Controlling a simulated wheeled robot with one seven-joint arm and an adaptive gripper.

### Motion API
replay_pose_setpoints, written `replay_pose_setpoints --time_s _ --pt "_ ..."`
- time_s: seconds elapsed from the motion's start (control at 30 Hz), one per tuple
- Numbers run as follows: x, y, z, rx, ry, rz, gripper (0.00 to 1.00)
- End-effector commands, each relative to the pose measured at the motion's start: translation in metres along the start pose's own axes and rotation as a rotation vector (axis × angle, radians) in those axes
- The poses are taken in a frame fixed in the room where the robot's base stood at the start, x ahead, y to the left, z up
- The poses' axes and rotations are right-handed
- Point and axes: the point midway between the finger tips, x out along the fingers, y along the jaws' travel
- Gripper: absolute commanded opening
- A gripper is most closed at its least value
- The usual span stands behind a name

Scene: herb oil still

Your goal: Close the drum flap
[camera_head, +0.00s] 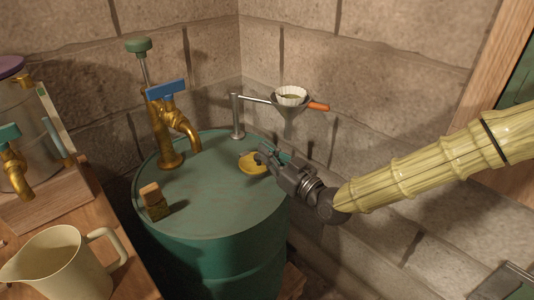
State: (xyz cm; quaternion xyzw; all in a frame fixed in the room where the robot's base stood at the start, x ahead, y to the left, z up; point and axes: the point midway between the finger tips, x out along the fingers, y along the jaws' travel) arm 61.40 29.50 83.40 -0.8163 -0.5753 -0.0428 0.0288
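The green drum (215,200) stands in the corner against the stone walls. A round yellow piece (250,165) lies on the drum's top near its right side; it may be the flap or its opening, but I cannot tell. A small brass block with a wooden top (155,203) sits near the drum's front left rim; I cannot tell whether this is the flap. My gripper (261,154) reaches in from the right, with its fingertips just beside or over the yellow piece and partly covering it. I cannot see whether they touch. The finger gap is too small to read.
A brass tap with a blue handle (167,90) rises from the drum's back left. A metal stand holds a funnel (290,103) with an orange handle above the drum's back right. A cream jug (62,262) stands on the wooden bench at left, below a metal vessel (28,130).

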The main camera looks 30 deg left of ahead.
Motion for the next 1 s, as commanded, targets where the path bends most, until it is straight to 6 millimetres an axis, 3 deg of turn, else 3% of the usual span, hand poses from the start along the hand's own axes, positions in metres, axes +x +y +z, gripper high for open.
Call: replay_pose_setpoints --time_s 0.33,0.47,0.63,0.7,1.0 --pt "-0.002 -0.001 0.003 0.004 -0.014 -0.001 0.00" --pt "0.000 -0.001 -0.012 0.003 -0.011 -0.001 0.00" --pt "0.004 -0.001 -0.046 -0.001 -0.003 -0.002 0.00" --pt "-0.012 -0.001 -0.033 0.002 -0.005 0.000 0.00" --pt "-0.063 -0.001 -0.022 0.001 -0.002 -0.001 0.00"
